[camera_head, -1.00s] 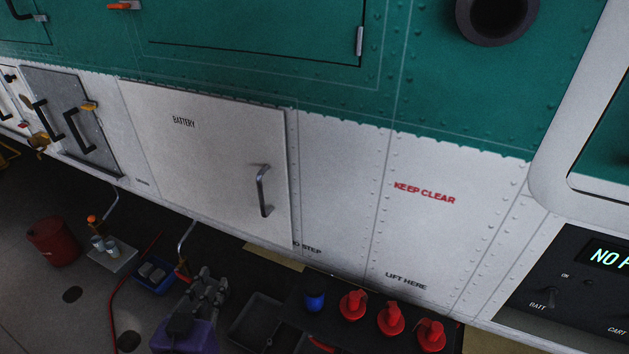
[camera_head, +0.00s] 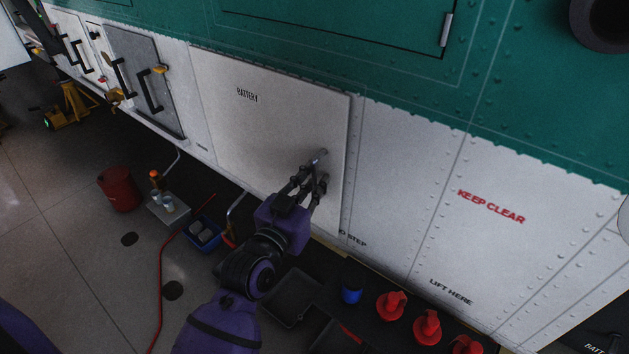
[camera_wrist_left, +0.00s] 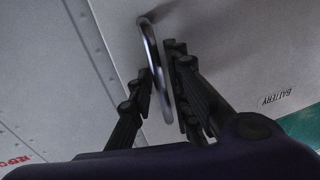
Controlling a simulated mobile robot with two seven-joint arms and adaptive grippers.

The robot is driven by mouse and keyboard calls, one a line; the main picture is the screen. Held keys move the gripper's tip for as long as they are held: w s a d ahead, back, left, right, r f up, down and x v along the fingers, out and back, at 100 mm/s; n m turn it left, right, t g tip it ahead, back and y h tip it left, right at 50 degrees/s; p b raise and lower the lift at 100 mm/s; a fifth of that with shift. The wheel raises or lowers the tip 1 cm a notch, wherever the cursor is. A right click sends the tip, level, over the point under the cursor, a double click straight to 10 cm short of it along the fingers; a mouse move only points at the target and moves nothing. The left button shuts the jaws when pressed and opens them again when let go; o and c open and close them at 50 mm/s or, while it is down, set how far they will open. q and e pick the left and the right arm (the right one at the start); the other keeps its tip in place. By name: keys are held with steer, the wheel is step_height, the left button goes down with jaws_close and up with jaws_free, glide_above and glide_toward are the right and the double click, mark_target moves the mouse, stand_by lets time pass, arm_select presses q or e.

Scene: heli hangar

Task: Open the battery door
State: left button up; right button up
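The white battery door (camera_head: 260,135), marked BATTERY, is flush with the helicopter's side and looks closed. Its metal bar handle (camera_head: 320,155) is near the door's right edge and mostly covered by my left gripper (camera_head: 312,180). In the left wrist view the handle (camera_wrist_left: 153,62) stands between the two fingers of my left gripper (camera_wrist_left: 160,75). The fingers are apart, one on each side of the bar, with the right one very close to it. The BATTERY lettering on the door (camera_wrist_left: 240,75) also shows there. My right gripper is not in view.
A grey hatch (camera_head: 143,85) with black handles is left of the door. On the floor below are a red bucket (camera_head: 120,189), a blue bin (camera_head: 203,234), a dark tray (camera_head: 292,297), a blue container (camera_head: 351,289) and several red bottles (camera_head: 391,304). Open floor lies at lower left.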

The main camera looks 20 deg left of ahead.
arm_select(q)
steer(key=shift+w, duration=0.1)
jaws_close()
stand_by(0.4)
